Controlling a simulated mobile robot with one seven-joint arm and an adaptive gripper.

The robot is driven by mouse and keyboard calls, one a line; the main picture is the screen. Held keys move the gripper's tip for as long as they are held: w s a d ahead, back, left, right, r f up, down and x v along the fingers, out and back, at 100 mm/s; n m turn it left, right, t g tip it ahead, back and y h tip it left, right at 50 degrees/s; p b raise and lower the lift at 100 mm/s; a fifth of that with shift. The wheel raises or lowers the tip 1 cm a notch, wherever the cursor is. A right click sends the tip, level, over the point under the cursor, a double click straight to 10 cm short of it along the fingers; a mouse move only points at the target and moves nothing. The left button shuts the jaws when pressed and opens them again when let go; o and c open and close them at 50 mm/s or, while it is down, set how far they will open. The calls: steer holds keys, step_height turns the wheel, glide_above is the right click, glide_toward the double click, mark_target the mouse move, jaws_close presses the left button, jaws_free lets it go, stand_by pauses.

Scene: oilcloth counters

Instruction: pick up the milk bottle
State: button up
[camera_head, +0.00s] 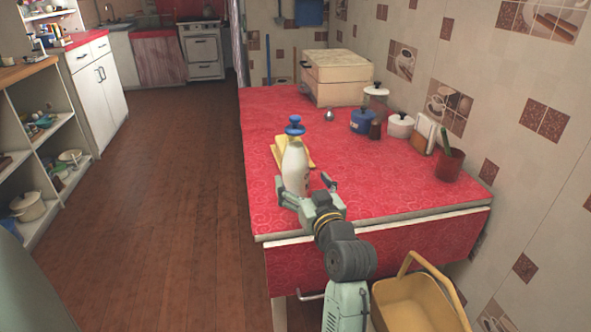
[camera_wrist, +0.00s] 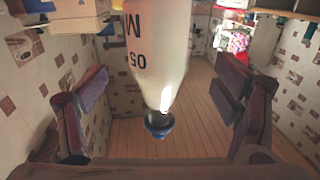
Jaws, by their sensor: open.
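The milk bottle (camera_head: 295,167) is white with a blue cap. It stands upright near the front left of the red counter (camera_head: 390,190). My gripper (camera_head: 305,188) is open at the near side of the bottle, low by its lower part, with a finger to either side. In the wrist view the bottle (camera_wrist: 157,50) hangs cap-down in the picture, between my spread fingers (camera_wrist: 163,95), with gaps on both sides. How deep it sits between them is hard to tell. My gripper hides part of the bottle's base in the head view.
A yellow cloth or sponge-like item (camera_head: 307,151) lies just behind the bottle. A blue pot (camera_head: 363,121), a dark jar (camera_head: 375,130), a white pot (camera_head: 400,125) and a red cup (camera_head: 449,165) stand along the wall. A yellow basket (camera_head: 415,305) is below the front edge.

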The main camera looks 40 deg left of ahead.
mark_target(295, 168)
steer(key=shift+p+x, duration=0.95)
steer(key=shift+x, duration=2.15)
steer(key=shift+c, duration=0.4)
steer(key=shift+d, duration=0.1)
jaws_close()
steer(key=shift+r, duration=0.15)
